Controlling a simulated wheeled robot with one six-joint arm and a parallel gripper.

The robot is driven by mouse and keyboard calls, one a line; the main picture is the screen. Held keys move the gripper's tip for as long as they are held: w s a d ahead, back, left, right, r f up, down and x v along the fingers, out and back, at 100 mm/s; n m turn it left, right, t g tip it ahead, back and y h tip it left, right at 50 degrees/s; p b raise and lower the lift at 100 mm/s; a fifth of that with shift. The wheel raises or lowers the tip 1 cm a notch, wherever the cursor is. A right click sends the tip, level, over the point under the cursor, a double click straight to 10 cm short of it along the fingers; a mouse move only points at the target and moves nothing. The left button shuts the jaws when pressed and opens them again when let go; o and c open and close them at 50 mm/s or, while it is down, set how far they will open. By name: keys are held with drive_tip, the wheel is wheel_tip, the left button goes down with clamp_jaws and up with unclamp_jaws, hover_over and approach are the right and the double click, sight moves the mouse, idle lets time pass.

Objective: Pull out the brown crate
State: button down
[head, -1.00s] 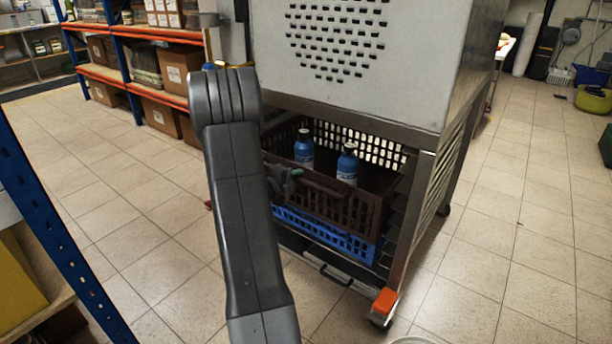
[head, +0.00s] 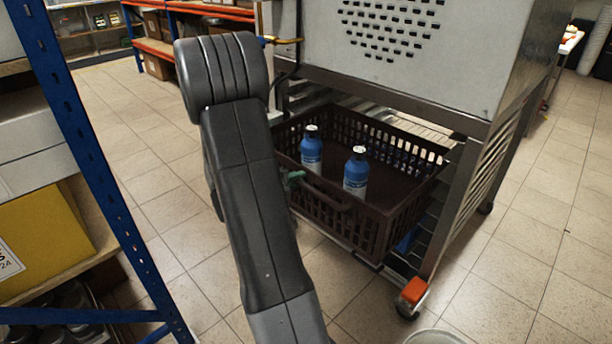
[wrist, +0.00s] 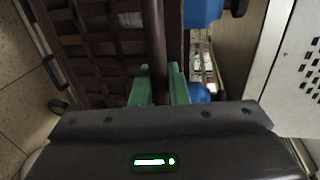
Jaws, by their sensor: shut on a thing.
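The brown crate (head: 340,218) is a dark lattice basket that juts out of the lower bay of the metal cart. My gripper (head: 293,178) is at the crate's near left side, partly hidden by my arm. In the wrist view, my gripper's green fingers (wrist: 159,90) are shut around the dark rim bar of the brown crate (wrist: 95,55). A blue bottle (wrist: 203,12) shows beside the bar.
The metal cart (head: 440,105) stands over the crate, with an orange-topped caster (head: 413,290) at its near corner. A blue crate (head: 408,240) shows slightly below the brown one. A blue-framed shelf (head: 75,120) with a yellow box (head: 45,245) is close on the left. Tiled floor is free at right.

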drive_tip(key=shift+s+a, duration=0.5)
drive_tip(key=c, duration=1.5)
unclamp_jaws()
drive_tip(key=shift+a, duration=0.1)
drive_tip(key=p+v, duration=0.3)
drive_tip(key=v, duration=1)
drive_tip(key=shift+s+a, duration=0.2)
drive_tip(key=shift+s, duration=0.05)
drive_tip(key=shift+r, duration=0.1)
